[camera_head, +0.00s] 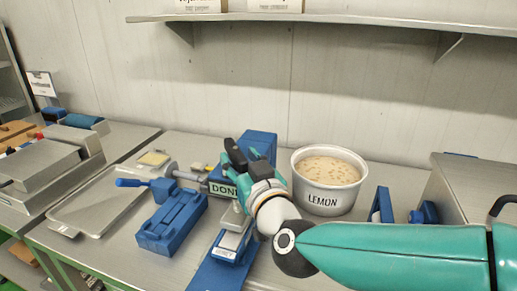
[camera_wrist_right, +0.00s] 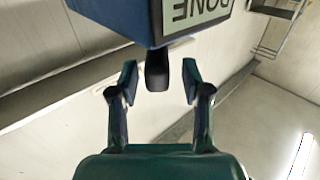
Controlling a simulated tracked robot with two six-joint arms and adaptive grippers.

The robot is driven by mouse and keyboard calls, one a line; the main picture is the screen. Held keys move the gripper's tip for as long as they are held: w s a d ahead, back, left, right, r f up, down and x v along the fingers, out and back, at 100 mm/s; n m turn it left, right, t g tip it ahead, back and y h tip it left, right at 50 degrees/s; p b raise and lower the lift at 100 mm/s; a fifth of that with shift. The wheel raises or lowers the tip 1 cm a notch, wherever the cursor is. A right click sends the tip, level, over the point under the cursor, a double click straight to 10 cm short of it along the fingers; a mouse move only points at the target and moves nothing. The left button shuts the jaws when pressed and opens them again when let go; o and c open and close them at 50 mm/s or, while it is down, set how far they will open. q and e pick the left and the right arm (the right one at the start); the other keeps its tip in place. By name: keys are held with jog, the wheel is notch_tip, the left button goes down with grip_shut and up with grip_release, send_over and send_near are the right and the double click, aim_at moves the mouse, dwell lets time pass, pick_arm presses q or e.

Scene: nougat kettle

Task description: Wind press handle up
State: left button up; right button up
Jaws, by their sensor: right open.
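The blue press (camera_head: 258,142) stands near the back wall, partly hidden behind my right gripper (camera_head: 236,160). A DONE sign (camera_head: 217,189) shows low beside the gripper. In the right wrist view the blue body (camera_wrist_right: 108,18) and the upturned DONE sign (camera_wrist_right: 196,10) fill the top. A short black handle (camera_wrist_right: 157,72) sticks out below the body. My right gripper's fingers (camera_wrist_right: 159,82) are open, one on each side of the handle, with a gap on both sides. In the head view the handle cannot be told apart from the dark fingers. My left gripper is not in view.
A white LEMON tub (camera_head: 320,204) of pale mass stands right of the gripper. A blue fixture (camera_head: 172,222) and a metal tray (camera_head: 92,212) with a blue-handled tool (camera_head: 133,183) lie left. A steel box (camera_head: 470,190) stands right. A shelf (camera_head: 340,19) runs above.

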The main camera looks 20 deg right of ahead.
aim_at(236, 151)
jog(key=shift+w+a, duration=0.1)
jog(key=shift+w, duration=1.4)
jog(key=shift+c, duration=0.2)
